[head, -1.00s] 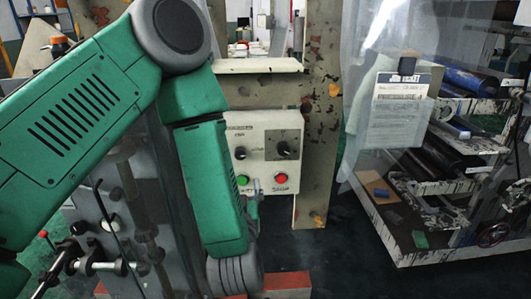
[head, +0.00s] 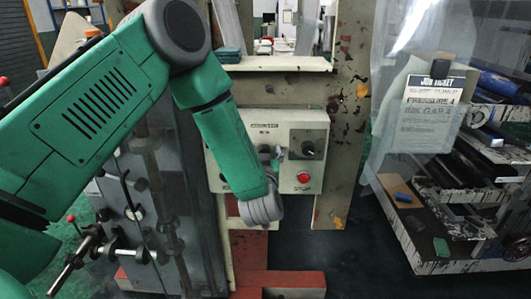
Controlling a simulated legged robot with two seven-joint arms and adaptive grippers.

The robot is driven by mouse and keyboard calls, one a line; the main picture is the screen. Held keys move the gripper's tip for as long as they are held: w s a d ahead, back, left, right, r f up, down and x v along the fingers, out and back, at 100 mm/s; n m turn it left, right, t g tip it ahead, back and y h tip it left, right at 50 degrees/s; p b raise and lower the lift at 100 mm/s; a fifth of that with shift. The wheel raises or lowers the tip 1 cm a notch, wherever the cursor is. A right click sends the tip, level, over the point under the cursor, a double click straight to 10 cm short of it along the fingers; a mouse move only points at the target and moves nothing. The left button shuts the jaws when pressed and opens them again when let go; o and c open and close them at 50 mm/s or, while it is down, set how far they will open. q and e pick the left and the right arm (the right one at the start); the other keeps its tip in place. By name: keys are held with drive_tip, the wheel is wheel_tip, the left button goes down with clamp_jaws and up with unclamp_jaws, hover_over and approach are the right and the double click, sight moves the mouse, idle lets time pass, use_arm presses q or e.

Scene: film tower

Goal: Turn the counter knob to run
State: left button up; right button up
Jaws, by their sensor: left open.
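A pale control box (head: 319,170) is fixed to the machine frame in the middle of the head view. A black dial knob (head: 308,149) on a dark grey plate sits at its upper right. A small label (head: 263,127) is at its upper left, too small to read. A second knob below that label is mostly hidden behind my left gripper (head: 274,155). I cannot tell from the lettering which knob is the counter knob. My left gripper is open, in front of the box and left of the dial knob; contact cannot be seen. My right gripper is not in view.
A red button (head: 303,177) marked STOP sits below the dial knob. A worn post (head: 347,100) stands to the right of the box. A clear curtain with a job ticket (head: 434,90) and a roller rack (head: 470,180) are further right. Metal rods (head: 110,245) stand at lower left.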

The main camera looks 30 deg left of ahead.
use_arm(q)
drive_tip(key=shift+a, duration=0.1)
drive_tip(key=shift+c, duration=0.8)
drive_tip(key=c, duration=1)
drive_tip(key=shift+o, duration=0.2)
drive_tip(key=shift+f+n, duration=0.1)
drive_tip(key=shift+n, duration=0.2)
drive_tip(key=n+b, duration=0.2)
drive_tip(key=n, duration=0.2)
drive_tip(key=shift+f, duration=0.1)
drive_tip(key=n+b, duration=0.2)
drive_tip(key=n, duration=0.2)
drive_tip(key=shift+a+f, duration=0.1)
drive_tip(key=n+b, duration=0.3)
drive_tip(key=n, duration=0.2)
drive_tip(key=shift+s+f, duration=0.1)
drive_tip(key=shift+f+n+b, duration=0.1)
drive_tip(key=shift+n+b, duration=1.5)
drive_tip(key=shift+n, duration=0.5)
drive_tip(key=shift+s, duration=0.1)
